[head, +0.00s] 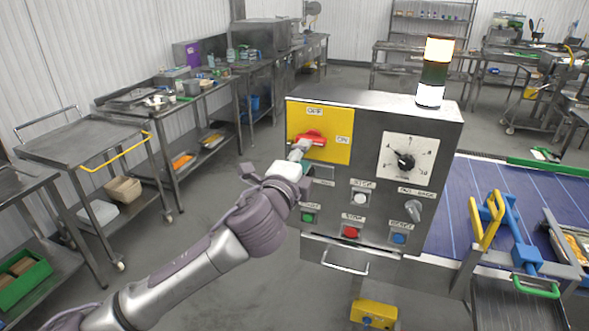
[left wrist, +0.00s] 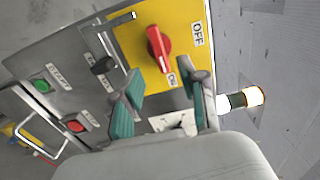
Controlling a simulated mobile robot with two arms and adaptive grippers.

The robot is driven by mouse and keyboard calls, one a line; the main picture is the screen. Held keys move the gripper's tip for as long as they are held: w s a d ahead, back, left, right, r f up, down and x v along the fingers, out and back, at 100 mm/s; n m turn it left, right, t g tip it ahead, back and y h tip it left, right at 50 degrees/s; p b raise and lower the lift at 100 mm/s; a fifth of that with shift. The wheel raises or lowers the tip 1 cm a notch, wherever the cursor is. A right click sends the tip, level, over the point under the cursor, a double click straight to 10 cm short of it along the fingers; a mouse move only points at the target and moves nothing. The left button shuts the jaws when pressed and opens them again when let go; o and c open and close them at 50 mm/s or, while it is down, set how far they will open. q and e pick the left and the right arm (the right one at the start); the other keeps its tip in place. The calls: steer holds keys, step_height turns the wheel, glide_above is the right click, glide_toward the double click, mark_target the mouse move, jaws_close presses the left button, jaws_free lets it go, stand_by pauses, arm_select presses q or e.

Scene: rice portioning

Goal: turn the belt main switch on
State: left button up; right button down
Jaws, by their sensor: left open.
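The control box (head: 350,230) carries a yellow plate (head: 335,118) with a red rotary switch (head: 310,138), labelled OFF above and ON to the right. The red handle lies about level, in line with the ON label; the left wrist view also shows the red switch (left wrist: 159,48) with its end toward ON. My left gripper (head: 299,153) is just in front of and below the handle. In the left wrist view the gripper's teal-padded fingers (left wrist: 165,98) are spread with nothing between them, and the handle is beyond the tips. My right gripper is not in view.
A signal tower (head: 435,72) on top glows. A blue belt (head: 455,215) is at right. A trolley (head: 80,138) stands left.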

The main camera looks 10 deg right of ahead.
arm_select(q)
steer(key=v, duration=0.5)
steer(key=shift+s, duration=0.1)
